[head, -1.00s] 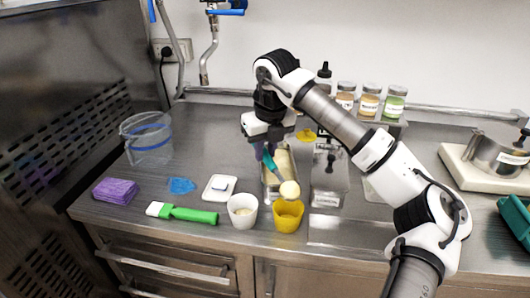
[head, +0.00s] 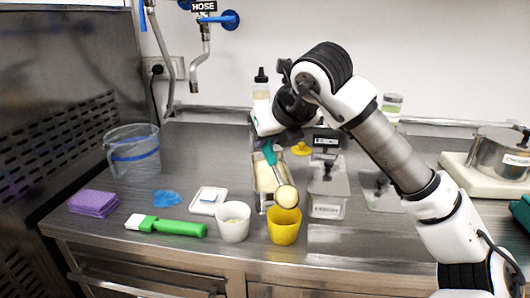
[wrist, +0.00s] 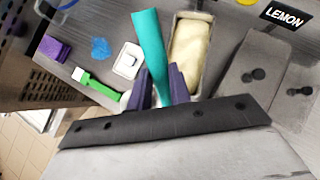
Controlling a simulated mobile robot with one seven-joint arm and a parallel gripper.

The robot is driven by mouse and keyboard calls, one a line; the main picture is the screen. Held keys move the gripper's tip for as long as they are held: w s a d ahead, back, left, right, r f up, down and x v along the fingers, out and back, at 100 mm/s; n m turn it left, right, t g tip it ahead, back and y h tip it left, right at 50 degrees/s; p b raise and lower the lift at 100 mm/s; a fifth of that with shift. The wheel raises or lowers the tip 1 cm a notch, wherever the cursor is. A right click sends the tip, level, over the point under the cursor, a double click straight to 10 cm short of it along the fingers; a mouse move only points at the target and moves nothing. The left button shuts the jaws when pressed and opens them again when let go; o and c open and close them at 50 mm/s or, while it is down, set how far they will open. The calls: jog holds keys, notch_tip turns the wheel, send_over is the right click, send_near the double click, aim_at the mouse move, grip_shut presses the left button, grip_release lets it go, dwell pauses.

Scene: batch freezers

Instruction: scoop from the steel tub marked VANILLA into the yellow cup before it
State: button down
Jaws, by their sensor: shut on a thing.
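My gripper (wrist: 162,90) is shut on the teal handle of a scoop (head: 270,155). The scoop slants down to the right, and its head holds a pale cream-coloured scoop of ice cream (head: 287,196) just above the back rim of the yellow cup (head: 284,232). The steel tub (head: 257,186) of pale ice cream stands behind the cup; its label is hidden. In the wrist view the open tub (wrist: 207,19) shows to the right of the handle, while the scoop's head and the yellow cup are hidden.
A white cup (head: 233,228) stands just left of the yellow cup. A lidded tub (head: 327,195) stands to the right. The counter's front right is clear.

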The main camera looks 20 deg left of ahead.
jog(key=shift+s+d+r+t+y+b, duration=0.25)
jog(key=shift+s+d+t+y+b, duration=0.25)
jog(key=shift+b, duration=0.75)
jog(key=s+d+t+y+b, duration=0.1)
jog(key=b, duration=0.2)
jog(key=s+d+r+t+y+b, duration=0.1)
jog(key=y+b, duration=0.1)
jog(key=b, duration=0.2)
jog(key=shift+d, duration=0.4)
jog(key=shift+s+d+r+t+y+b, duration=0.3)
jog(key=shift+d+r+b, duration=0.1)
jog(key=shift+b, duration=0.5)
